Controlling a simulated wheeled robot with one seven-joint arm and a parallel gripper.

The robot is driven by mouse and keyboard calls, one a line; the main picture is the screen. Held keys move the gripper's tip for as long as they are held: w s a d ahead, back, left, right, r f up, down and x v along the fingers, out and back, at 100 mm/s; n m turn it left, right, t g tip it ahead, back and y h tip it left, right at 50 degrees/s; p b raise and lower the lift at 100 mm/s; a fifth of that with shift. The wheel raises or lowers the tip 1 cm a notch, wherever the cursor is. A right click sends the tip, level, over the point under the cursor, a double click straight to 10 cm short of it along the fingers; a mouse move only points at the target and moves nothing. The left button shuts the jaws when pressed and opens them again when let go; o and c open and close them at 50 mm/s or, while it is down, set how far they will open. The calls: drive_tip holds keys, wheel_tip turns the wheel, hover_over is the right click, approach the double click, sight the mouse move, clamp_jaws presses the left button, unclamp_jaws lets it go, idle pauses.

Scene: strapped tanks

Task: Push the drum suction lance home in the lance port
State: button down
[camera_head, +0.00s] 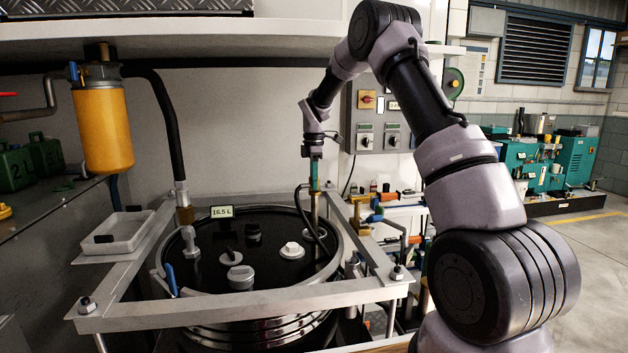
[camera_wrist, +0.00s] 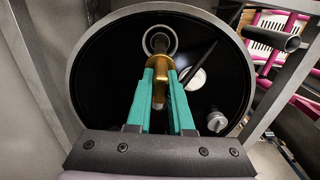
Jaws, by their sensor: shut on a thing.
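The drum (camera_head: 215,255) has a black lid and stands inside a metal frame. My gripper (camera_head: 314,187) points down over the lid's right rear part, its green fingers shut on the drum suction lance (camera_head: 315,206). In the wrist view my gripper (camera_wrist: 160,78) grips the lance by its brass part (camera_wrist: 159,63). The dark lower end of the lance appears within the pale ring of the lance port (camera_wrist: 147,38). How deep it sits is hidden. The lance looks about upright. A black hose (camera_head: 299,205) curves down beside it.
A white cap (camera_head: 292,250), a grey cap (camera_head: 240,277) and other fittings stand on the lid. The frame's front bar (camera_head: 240,305) crosses before the drum. A shelf (camera_head: 200,30) overhangs behind. A control box (camera_head: 380,115) is close to my arm.

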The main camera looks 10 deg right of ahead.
sight(314, 219)
drive_tip(key=shift+f, duration=6.85)
drive_tip(key=c, duration=0.7)
unclamp_jaws()
wheel_tip(314, 219, up, 11)
drive_tip(key=shift+f, duration=0.1)
